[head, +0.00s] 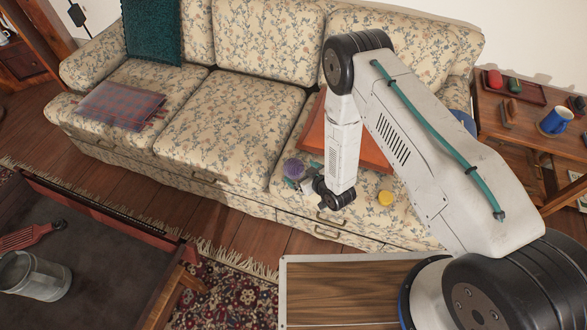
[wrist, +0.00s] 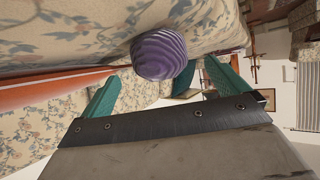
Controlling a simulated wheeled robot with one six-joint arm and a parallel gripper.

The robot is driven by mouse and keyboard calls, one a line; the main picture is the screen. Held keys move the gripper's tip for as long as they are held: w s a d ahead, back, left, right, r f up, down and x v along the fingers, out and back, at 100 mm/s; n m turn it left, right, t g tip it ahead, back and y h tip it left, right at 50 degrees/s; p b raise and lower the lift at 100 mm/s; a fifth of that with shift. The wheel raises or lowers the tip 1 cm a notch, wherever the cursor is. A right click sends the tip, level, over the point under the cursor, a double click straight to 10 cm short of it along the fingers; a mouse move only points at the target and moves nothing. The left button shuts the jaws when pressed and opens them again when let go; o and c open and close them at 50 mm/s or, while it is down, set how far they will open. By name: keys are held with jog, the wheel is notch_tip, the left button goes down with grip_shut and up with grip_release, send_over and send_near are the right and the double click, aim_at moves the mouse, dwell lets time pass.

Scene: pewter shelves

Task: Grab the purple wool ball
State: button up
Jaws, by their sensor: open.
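The purple wool ball (head: 294,169) rests on the floral sofa seat near its front edge, just left of my gripper (head: 310,175) in the head view. In the wrist view the ball (wrist: 163,50) looks striped and sits ahead of my gripper (wrist: 162,70), roughly between the lines of the two teal fingers. The fingers are spread apart and nothing is held. The ball seems at or just beyond the fingertips; I cannot tell whether they touch it. In the head view the fingers are small and partly hidden by the wrist.
A yellow ball (head: 386,198) lies on the sofa seat (head: 232,117) to the right. A side table (head: 517,118) with a blue mug (head: 555,121) is at right. A dark low table (head: 100,245) is at lower left.

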aim_at(294, 168)
jog(key=x, duration=0.6)
jog(key=c, duration=1.1)
